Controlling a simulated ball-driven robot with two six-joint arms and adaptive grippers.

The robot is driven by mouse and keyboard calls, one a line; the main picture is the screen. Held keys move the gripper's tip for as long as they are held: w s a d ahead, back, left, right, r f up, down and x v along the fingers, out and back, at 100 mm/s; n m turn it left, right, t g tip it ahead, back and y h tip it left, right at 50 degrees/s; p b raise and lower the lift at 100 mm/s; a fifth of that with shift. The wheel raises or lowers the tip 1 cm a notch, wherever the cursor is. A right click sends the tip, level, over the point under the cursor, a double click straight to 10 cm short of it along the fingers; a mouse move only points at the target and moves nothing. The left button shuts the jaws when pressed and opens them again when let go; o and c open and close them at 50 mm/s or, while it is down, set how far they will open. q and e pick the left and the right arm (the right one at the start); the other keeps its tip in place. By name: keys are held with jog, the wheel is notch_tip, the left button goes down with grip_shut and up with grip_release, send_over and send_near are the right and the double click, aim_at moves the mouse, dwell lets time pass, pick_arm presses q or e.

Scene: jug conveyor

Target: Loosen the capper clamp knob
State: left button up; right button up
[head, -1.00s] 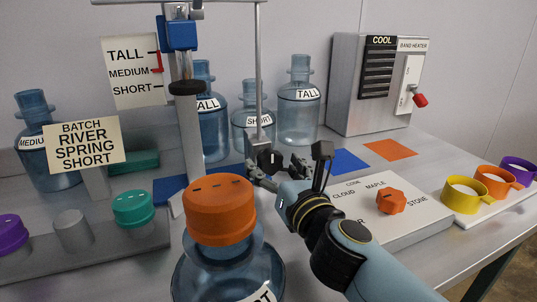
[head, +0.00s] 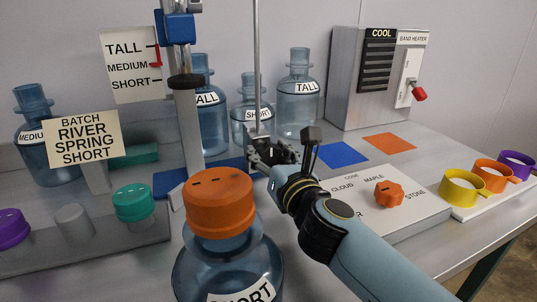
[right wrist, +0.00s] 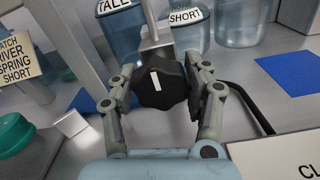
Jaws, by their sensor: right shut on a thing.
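The capper clamp knob (right wrist: 160,84) is black and lobed with a white mark; in the right wrist view the mark stands nearly upright, slightly tilted. It sits at the foot of a grey metal rod (head: 257,70). My right gripper (right wrist: 158,88) has one finger on each side of the knob and is shut on it. In the head view the right gripper (head: 270,153) is at the rod's foot, and its fingers largely hide the knob. My left gripper is not in view.
An orange-capped SHORT jug (head: 228,265) stands close in front, left of my right arm. Blue jugs (head: 298,100) stand behind. A panel with an orange dial (head: 389,194) lies right. The capper column (head: 188,125) and a height sign (head: 130,68) are left.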

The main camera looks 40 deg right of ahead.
jog(key=shift+n, duration=0.4)
jog(key=shift+r+n+p, duration=0.1)
jog(key=shift+n+p, duration=0.6)
jog(key=shift+n, duration=0.2)
jog(key=n+p, duration=0.1)
jog(key=n, duration=0.2)
jog(key=shift+n, duration=0.3)
jog(key=n+p, duration=0.3)
jog(key=n, duration=0.3)
jog(key=n+p, duration=0.3)
jog(key=n, duration=0.3)
jog(key=shift+n, duration=0.4)
jog(key=n+p, duration=0.2)
jog(key=n, duration=0.2)
jog(key=shift+n+p, duration=0.3)
jog(key=shift+n, duration=0.1)
jog(key=shift+f, duration=0.25)
jog(key=o, duration=1)
jog(key=shift+o, duration=0.9)
jog(key=shift+r, duration=0.1)
